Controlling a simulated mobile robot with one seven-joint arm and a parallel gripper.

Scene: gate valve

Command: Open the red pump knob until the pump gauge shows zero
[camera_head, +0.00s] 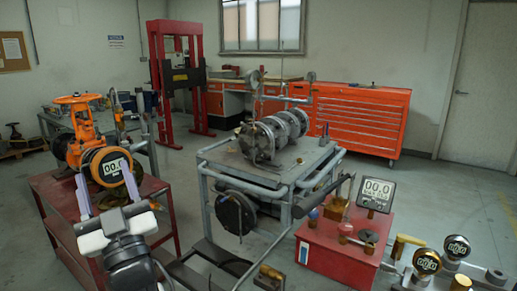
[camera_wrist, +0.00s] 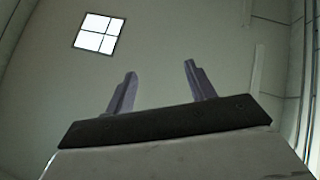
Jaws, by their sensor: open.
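The red pump (camera_head: 330,258) stands on the floor area at the right of the head view, with a black lever arm across its top. A small reddish knob (camera_head: 346,229) sits on its top; its turn cannot be told. The pump gauge (camera_head: 376,194) stands at its back right and seems to read 00.0. My gripper (camera_head: 108,190) is at the lower left of the head view, far from the pump, with its fingers apart and empty. In the wrist view my gripper (camera_wrist: 160,70) is also open, with nothing between its fingers.
An orange valve (camera_head: 80,125) with a round gauge (camera_head: 108,167) stands on a red table (camera_head: 60,205) just behind my gripper. A grey metal stand (camera_head: 210,157) with a flanged assembly lies between it and the pump. Two round gauges (camera_head: 427,262) (camera_head: 457,247) sit at the lower right.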

